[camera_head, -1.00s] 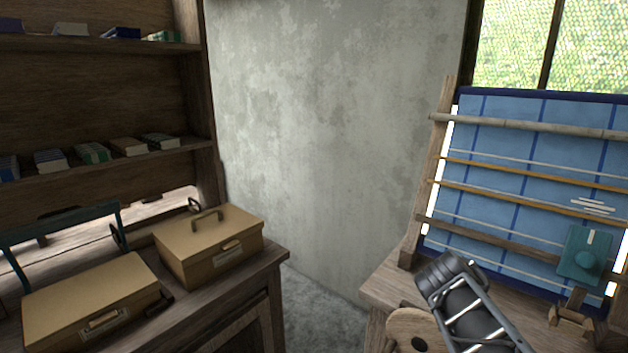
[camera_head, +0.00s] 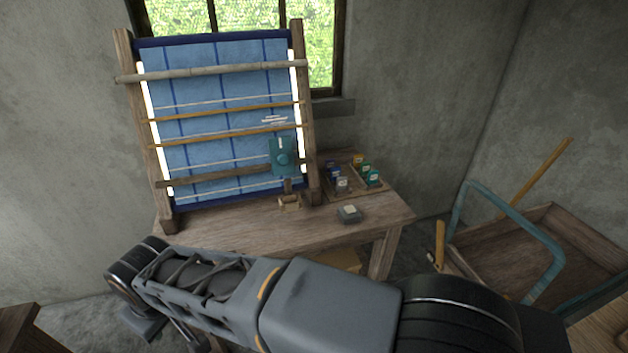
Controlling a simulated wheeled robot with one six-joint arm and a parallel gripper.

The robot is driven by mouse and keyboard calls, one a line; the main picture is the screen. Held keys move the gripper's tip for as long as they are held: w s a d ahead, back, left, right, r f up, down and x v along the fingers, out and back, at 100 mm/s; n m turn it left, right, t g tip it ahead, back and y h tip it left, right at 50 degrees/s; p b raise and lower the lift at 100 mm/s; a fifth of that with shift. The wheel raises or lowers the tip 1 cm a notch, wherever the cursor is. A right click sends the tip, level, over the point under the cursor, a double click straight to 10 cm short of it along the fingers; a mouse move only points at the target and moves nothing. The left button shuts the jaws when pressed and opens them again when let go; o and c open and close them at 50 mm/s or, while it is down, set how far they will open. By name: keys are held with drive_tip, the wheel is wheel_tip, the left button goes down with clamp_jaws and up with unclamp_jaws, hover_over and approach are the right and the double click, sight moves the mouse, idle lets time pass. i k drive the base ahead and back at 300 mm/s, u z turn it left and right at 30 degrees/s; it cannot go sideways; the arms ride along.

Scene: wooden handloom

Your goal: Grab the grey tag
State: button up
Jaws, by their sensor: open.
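A small grey tag (camera_head: 342,185) appears to stand in the front part of a shallow wooden tray (camera_head: 374,187) on the loom table, right of the loom. It is small in the picture, with a pale mark on its face. Blue, yellow and green tags stand close around it in the same tray. My arm (camera_head: 330,300) crosses the foreground below the table. My gripper's fingertips cannot be made out in this view.
The loom (camera_head: 220,110) with blue cloth stands on the wooden table (camera_head: 245,235). A grey block (camera_head: 349,214) with a pale top lies in front of the tray. A wooden cart (camera_head: 570,250) with a teal handle stands right of the table.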

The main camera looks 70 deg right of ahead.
sight(341, 182)
drive_tip(key=z, duration=2.5)
drive_tip(key=k, duration=0.35)
drive_tip(key=z, duration=0.65)
drive_tip(key=i, duration=0.7)
drive_tip(key=u, duration=0.8)
drive_tip(key=i, duration=0.45)
drive_tip(key=u, duration=0.5)
